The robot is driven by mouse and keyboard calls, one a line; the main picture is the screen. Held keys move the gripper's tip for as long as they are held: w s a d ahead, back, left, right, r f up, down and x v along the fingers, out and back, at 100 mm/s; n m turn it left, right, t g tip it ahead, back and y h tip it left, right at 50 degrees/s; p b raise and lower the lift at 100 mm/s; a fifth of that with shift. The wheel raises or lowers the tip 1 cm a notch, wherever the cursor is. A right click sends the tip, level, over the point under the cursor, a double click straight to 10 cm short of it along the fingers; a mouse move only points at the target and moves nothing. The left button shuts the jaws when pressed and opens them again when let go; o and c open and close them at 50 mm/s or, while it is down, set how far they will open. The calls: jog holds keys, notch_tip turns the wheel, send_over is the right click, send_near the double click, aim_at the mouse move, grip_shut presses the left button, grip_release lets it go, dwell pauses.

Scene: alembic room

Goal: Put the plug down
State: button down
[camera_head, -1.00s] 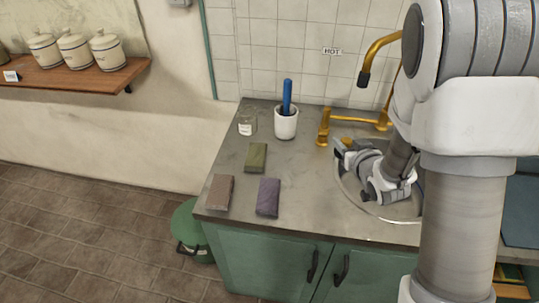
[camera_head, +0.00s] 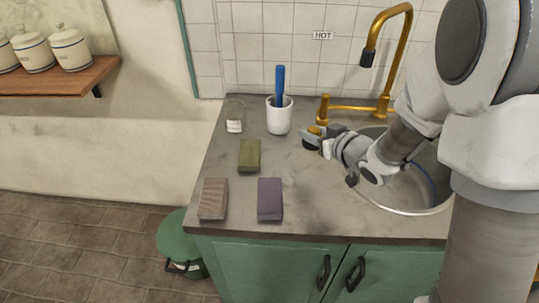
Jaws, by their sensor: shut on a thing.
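The plug (camera_head: 311,142) is a small dark disc with a yellow-gold part on top. It is at the left edge of the sink, by the foot of the brass tap. My gripper (camera_head: 318,143) is shut on it, reaching in from the right with its fingers pointing left. The plug is at or just above the counter; I cannot tell whether it touches. The fingers hide part of it.
The round sink (camera_head: 405,211) lies under my arm. A white cup (camera_head: 279,118) with a blue handle, a glass jar (camera_head: 235,116), a green block (camera_head: 249,155), a brown block (camera_head: 213,198) and a purple block (camera_head: 270,198) stand left. Bare counter lies between the blocks and sink.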

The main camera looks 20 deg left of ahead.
jog(key=b, duration=0.1)
send_over(276, 166)
notch_tip(276, 166, down, 6)
jog(key=shift+r, duration=0.25)
jog(key=shift+f+b, duration=0.3)
jog(key=shift+f, duration=1.75)
jog(key=shift+f+b, duration=0.2)
jog(key=shift+b, duration=0.1)
jog(key=c, duration=0.8)
grip_release()
jog(key=shift+r, duration=0.1)
jog(key=shift+r+p, duration=0.15)
jog(key=shift+p, duration=0.2)
jog(key=p+v, duration=0.1)
jog(key=v, duration=0.8)
jog(key=shift+s+d+r, duration=0.15)
jog(key=shift+s+r, duration=0.05)
jog(key=shift+r, duration=0.1)
jog(key=shift+p+v, duration=1.15)
jog(key=shift+p, duration=0.35)
